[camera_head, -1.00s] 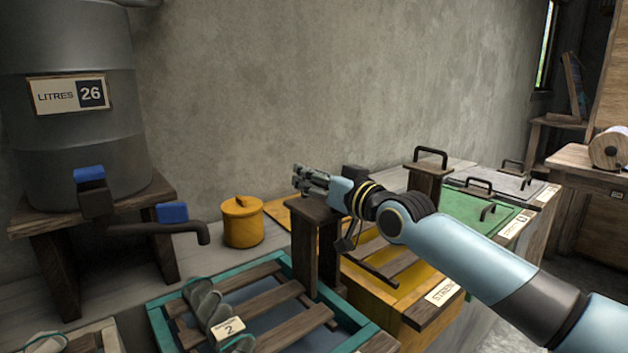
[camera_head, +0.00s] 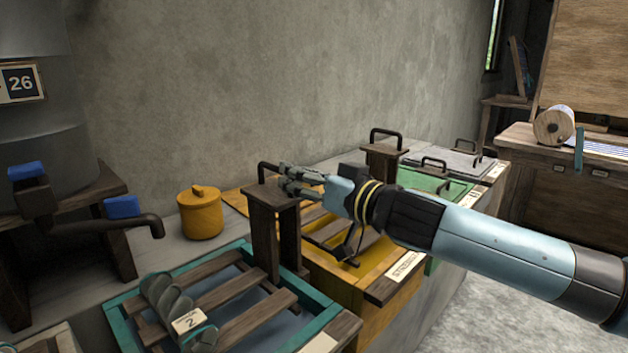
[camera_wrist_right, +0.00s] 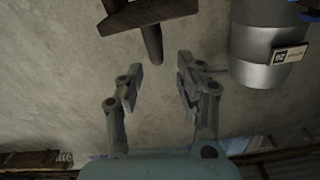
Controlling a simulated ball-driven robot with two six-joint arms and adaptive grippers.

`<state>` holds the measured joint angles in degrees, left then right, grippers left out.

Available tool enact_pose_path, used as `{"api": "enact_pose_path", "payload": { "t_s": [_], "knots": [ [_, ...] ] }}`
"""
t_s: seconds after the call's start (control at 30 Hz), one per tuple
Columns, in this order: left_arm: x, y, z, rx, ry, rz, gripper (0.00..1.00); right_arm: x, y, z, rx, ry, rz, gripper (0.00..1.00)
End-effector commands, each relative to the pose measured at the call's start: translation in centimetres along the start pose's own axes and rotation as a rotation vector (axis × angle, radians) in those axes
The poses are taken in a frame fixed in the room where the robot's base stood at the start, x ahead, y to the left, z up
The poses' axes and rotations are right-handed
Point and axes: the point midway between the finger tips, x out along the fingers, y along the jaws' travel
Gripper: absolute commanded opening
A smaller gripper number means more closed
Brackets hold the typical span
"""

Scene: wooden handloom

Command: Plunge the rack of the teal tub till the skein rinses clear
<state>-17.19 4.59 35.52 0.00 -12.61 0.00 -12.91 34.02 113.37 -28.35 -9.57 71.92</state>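The teal tub (camera_head: 118,324) stands at the lower left of the head view. Its wooden rack (camera_head: 232,290) of slats lies in it, with an upright post (camera_head: 264,230) topped by a black handle (camera_head: 268,165). A grey-green skein (camera_head: 168,298) with a tag reading 2 lies across the slats; bluish liquid shows between them. My right gripper (camera_head: 292,182) is at the post's top, just right of the handle. In the wrist view its fingers (camera_wrist_right: 158,88) are apart with nothing between them, and a dark wooden post (camera_wrist_right: 150,35) shows beyond. My left gripper is out of view.
A yellow tub (camera_head: 330,275) and a green-lidded one (camera_head: 436,184) stand to the right. A yellow lidded pot (camera_head: 200,214) sits behind the teal tub. A spout (camera_head: 150,225) from the grey barrel (camera_head: 50,120) ends near the tub's far left.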

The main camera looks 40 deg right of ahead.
Motion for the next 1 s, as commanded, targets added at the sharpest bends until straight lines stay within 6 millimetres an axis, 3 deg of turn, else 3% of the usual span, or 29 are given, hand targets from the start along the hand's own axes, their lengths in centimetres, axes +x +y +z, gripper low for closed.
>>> {"api": "enact_pose_path", "payload": {
  "t_s": [0.4, 1.0],
  "knots": [
    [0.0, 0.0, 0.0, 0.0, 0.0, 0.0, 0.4, -3.0, -0.1, -0.1, 0.0, 0.001, -0.002, 0.36],
    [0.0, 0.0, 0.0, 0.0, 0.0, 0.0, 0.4, -3.2, -0.1, -0.1, 0.002, 0.004, -0.003, 0.36]
  ]
}}
